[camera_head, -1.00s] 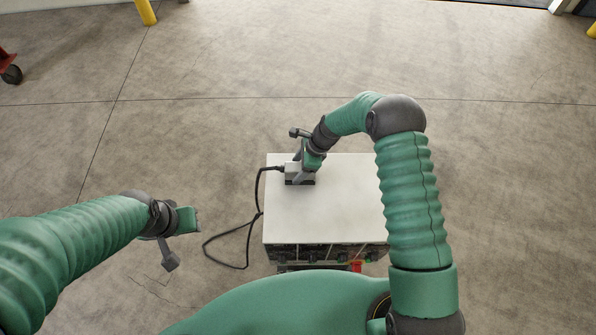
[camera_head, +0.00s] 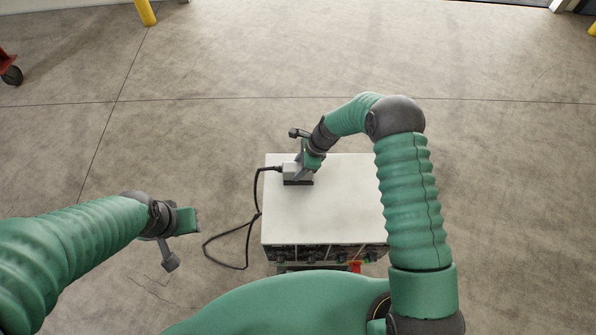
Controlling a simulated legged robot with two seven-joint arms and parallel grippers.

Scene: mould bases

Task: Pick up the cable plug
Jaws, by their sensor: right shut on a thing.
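The cable plug (camera_head: 292,174) is a grey block with a darker lower edge, at the far left part of the white box top. A black cable (camera_head: 255,205) runs from its left side, over the box's left edge and down in a loop. My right gripper (camera_head: 300,171) reaches down onto the plug and is shut on it; its fingers partly hide the plug. I cannot tell whether the plug touches the box top. My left gripper (camera_head: 180,248) hangs over the floor at the left, away from the box; its finger opening is unclear.
The white box (camera_head: 325,215) has a bare top around the plug and dark connectors along its near side, with a red part (camera_head: 355,267) there. Concrete floor surrounds it. A yellow post (camera_head: 146,12) and a red wheeled object (camera_head: 9,68) are far off.

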